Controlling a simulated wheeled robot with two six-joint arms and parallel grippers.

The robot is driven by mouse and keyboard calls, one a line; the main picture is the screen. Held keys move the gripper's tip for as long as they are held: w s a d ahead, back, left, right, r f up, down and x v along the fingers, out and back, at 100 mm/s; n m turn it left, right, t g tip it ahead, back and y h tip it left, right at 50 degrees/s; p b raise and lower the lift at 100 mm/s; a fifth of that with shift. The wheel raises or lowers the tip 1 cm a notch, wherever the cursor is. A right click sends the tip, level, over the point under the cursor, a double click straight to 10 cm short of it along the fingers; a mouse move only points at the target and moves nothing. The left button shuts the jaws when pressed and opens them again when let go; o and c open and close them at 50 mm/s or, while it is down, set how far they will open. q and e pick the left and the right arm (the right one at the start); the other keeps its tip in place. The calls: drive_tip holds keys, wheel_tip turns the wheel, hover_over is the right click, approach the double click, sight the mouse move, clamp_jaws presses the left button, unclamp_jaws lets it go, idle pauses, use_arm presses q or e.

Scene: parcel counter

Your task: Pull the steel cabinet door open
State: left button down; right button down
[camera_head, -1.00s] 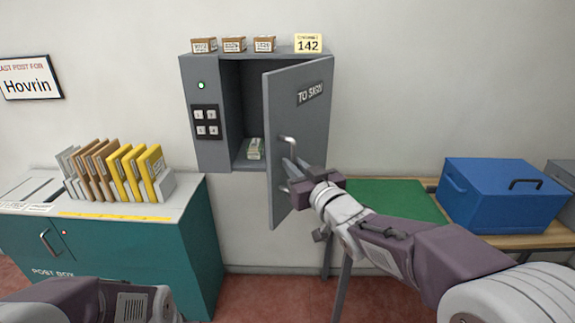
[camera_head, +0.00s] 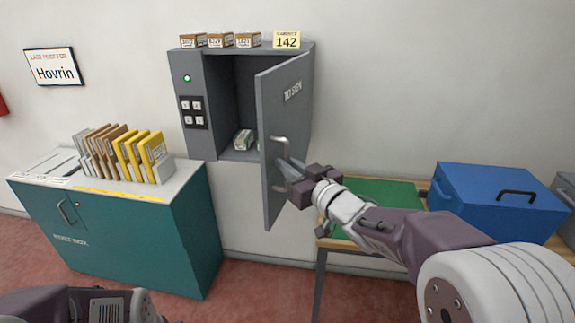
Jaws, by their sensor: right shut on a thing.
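The grey steel cabinet (camera_head: 190,60) is fixed to the wall. Its door (camera_head: 290,105), marked "TO SIGN", stands ajar, swung outward on its right side, and the dark inside shows. A bar handle (camera_head: 280,142) runs down the door's front. My right gripper (camera_head: 281,172) is shut on the handle, its fingers at the handle's lower part. A small pale packet (camera_head: 243,139) lies on the cabinet floor, and another is partly hidden behind the door. Part of my left arm shows at the bottom left; its gripper is out of view.
Small brown boxes (camera_head: 221,40) and a "142" sign (camera_head: 287,39) stand on the cabinet. A teal post box (camera_head: 130,235) with upright envelopes (camera_head: 128,150) is at left. A table with a green mat (camera_head: 385,195) and a blue box (camera_head: 490,200) is at right.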

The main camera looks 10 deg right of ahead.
drive_tip(key=shift+r, duration=0.3)
drive_tip(key=c, duration=1.5)
unclamp_jaws()
drive_tip(key=shift+o, duration=0.2)
drive_tip(key=shift+w+d+f, duration=0.1)
drive_tip(key=shift+f, duration=0.1)
drive_tip(key=v, duration=0.9)
